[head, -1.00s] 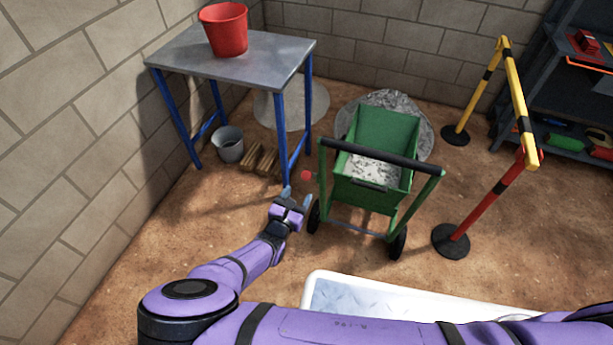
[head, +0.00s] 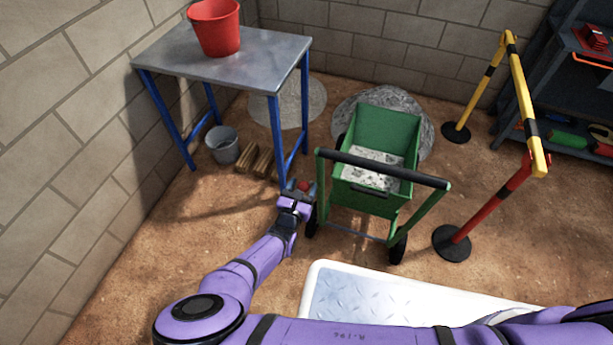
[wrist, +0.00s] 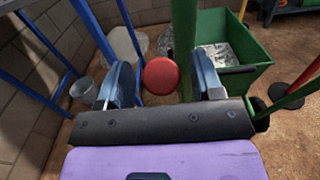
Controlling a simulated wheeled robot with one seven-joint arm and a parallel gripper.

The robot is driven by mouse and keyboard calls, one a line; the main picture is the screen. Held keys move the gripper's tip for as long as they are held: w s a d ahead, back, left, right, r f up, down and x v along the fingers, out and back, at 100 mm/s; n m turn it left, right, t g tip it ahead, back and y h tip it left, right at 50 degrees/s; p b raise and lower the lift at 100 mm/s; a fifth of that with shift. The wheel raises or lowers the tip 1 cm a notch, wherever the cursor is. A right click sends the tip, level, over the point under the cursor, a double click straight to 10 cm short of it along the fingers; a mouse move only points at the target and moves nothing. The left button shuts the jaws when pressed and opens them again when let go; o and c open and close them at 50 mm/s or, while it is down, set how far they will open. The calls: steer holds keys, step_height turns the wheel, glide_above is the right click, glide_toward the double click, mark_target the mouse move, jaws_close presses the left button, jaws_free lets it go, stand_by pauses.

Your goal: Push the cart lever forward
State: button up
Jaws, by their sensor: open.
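The green cart (head: 375,180) stands on the dirt floor with grey rubble in its bin and a black push bar on top. The cart's lever shows as a round red knob (wrist: 161,76) in the wrist view, and as a small red spot (head: 304,186) in the head view, at the cart's left side. My gripper (head: 302,188) is open, with its two blue fingers on either side of the knob in the picture. I cannot tell whether the fingers touch it. The lever's stem is hidden behind the knob.
A metal table (head: 228,62) with blue legs and a red bucket (head: 215,28) stands left of the cart. A grey bucket (head: 223,145) and wood blocks (head: 256,160) lie beneath. A yellow-red barrier (head: 490,205) stands right; a dark shelf (head: 560,110) is behind it.

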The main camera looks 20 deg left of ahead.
steer(key=shift+w, duration=0.35)
jaws_close()
steer(key=shift+w+d+r+g, duration=0.1)
steer(key=shift+w+r+g, duration=0.5)
steer(key=shift+w+g, duration=0.25)
jaws_free()
